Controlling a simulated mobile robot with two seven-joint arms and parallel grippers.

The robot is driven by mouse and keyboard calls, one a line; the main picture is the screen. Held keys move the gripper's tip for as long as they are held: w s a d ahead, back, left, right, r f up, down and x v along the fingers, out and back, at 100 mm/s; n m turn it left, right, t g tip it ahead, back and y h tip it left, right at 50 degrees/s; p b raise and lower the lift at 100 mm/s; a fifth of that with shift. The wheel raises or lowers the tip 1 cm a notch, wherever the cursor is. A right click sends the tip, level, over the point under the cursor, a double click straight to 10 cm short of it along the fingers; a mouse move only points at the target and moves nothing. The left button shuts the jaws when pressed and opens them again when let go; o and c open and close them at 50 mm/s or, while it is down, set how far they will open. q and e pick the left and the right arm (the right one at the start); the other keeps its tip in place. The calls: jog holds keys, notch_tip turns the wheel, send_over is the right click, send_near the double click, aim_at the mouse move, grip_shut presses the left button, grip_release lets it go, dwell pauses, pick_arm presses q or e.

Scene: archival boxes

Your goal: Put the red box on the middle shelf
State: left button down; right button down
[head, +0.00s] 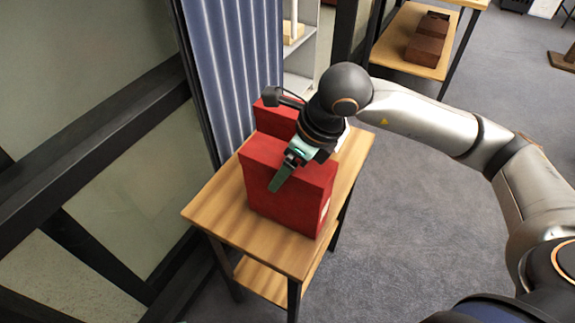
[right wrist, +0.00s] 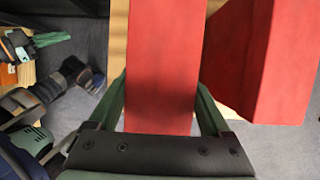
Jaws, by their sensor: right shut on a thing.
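A red box (head: 285,185) stands upright near the front of a small wooden table (head: 215,208). My right gripper (head: 287,168) reaches down over its top edge and is shut on it. In the right wrist view the green fingers (right wrist: 160,105) lie along both sides of this red box (right wrist: 165,60). A second red box (head: 270,117) stands just behind on the same table, partly hidden by my arm. It also shows at the right of the right wrist view (right wrist: 270,60). A green-tipped part, seemingly my left gripper (right wrist: 48,40), shows small at that view's left edge; its jaws are unclear.
The table has a lower wooden shelf (head: 262,282). A blue-grey corrugated panel (head: 235,65) and dark frame beams (head: 100,135) stand close on the left. A wooden shelf unit (head: 390,48) with brown boxes (head: 425,48) is at the back right. Grey carpet (head: 400,210) lies open on the right.

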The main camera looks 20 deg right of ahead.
jog(key=shift+f+b, duration=0.2)
jog(key=shift+b, duration=0.1)
grip_release()
jog(key=shift+r, duration=0.1)
